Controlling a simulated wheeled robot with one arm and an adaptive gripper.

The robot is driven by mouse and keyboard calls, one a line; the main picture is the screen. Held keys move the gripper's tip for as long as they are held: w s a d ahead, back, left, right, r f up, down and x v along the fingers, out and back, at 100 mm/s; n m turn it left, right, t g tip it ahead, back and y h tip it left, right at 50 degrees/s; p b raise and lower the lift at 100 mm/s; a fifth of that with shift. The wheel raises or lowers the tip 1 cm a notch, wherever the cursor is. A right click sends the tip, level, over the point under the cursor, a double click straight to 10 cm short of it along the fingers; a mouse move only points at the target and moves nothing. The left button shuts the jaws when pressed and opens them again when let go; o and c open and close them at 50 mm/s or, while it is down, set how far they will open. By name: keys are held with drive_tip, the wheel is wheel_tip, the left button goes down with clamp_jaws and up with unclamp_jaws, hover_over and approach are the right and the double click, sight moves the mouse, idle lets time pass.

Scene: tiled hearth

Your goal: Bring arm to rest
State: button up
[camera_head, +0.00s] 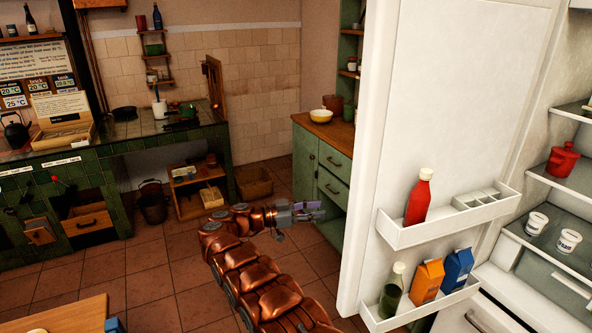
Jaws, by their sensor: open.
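My arm, copper-coloured, reaches forward from the bottom middle of the head view over the tiled floor. My gripper (310,211) is at its end, pointing right toward the green cabinet (318,172). Its fingers are apart and nothing shows between them. The gripper overlaps the cabinet's lower front in the picture; I cannot tell whether it touches it.
An open white fridge door (440,110) stands close on the right, with a red bottle (418,197) and cartons on its shelves. A wooden table corner (62,318) is at bottom left. A green-tiled hearth (125,150) is behind. The floor (150,275) left of my arm is clear.

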drive_tip(key=w+r+n+t+y, duration=0.25)
drive_tip(key=w+r+t, duration=0.35)
drive_tip(key=r, duration=0.3)
drive_tip(key=w+r+n+t+y, duration=0.1)
drive_tip(key=w+r+n+t, duration=0.2)
drive_tip(key=w+r+t, duration=0.5)
drive_tip(key=a+r+n+t+y, duration=0.2)
drive_tip(key=a+r+n+y, duration=0.45)
drive_tip(key=r+y, duration=0.45)
drive_tip(key=s+f+n+g+y, duration=0.3)
drive_tip(key=s+f+g+y, duration=0.15)
drive_tip(key=s, duration=0.75)
drive_tip(key=s+f+n+g+y, duration=0.35)
drive_tip(key=s+f, duration=0.25)
drive_tip(key=s, duration=0.6)
drive_tip(key=s+d+f+g+h, duration=0.1)
drive_tip(key=s+d+f+g, duration=0.3)
drive_tip(key=s, duration=1.1)
drive_tip(key=s+d+f+m+g+h, duration=0.1)
drive_tip(key=s+d+f+g, duration=0.3)
drive_tip(key=s, duration=1)
drive_tip(key=s+d+f+g+h, duration=0.2)
drive_tip(key=s+d+f+g, duration=0.2)
drive_tip(key=s, duration=1.1)
drive_tip(key=shift+s+d+f+m, duration=0.35)
drive_tip(key=shift+d+f, duration=0.6)
